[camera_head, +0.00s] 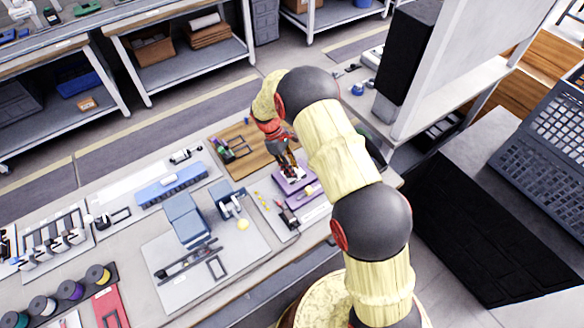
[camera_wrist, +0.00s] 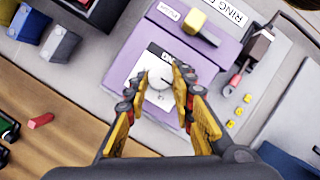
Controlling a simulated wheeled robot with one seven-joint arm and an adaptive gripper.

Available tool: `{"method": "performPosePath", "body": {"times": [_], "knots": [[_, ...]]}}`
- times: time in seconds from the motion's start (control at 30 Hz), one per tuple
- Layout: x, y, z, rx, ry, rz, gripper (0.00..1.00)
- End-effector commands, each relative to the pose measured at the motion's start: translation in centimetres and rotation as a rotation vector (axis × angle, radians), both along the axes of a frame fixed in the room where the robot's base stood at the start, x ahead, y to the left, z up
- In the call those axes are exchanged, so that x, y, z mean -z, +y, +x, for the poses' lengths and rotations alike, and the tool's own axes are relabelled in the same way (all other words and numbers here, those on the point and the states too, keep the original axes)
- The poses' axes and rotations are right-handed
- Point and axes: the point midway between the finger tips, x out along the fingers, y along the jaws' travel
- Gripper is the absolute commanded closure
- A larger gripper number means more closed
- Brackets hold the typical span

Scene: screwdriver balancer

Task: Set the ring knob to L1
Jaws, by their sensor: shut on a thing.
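The ring knob (camera_wrist: 160,88) is a pale round dial with a dark pointer mark, on a white label plate (camera_wrist: 154,60) on a purple box (camera_wrist: 128,70). In the wrist view my gripper (camera_wrist: 162,84) is around the knob, one finger on each side, shut on it. The lettering on the plate is partly hidden by the fingers and too small to read, so I cannot tell the setting. In the head view the purple box (camera_head: 287,187) sits on the bench under my gripper (camera_head: 291,173), and the knob is hard to make out.

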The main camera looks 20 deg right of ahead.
Motion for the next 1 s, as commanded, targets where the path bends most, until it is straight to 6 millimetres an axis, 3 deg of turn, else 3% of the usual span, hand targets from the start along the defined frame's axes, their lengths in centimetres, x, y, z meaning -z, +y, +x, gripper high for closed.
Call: {"method": "performPosePath", "body": {"times": [0.07, 0.1, 0.4, 0.77, 1.0], "knots": [[0.0, 0.0, 0.1, 0.0, -0.001, 0.0, 1.0], [0.0, 0.0, 0.0, 0.0, -0.001, 0.0, 0.75], [0.0, 0.0, 0.0, 0.0, 0.0, 0.0, 0.58], [-0.3, 0.1, 0.1, 0.001, -0.002, 0.0, 0.57], [-3.6, 1.1, 1.2, 0.0, -0.004, 0.0, 0.57]]}}
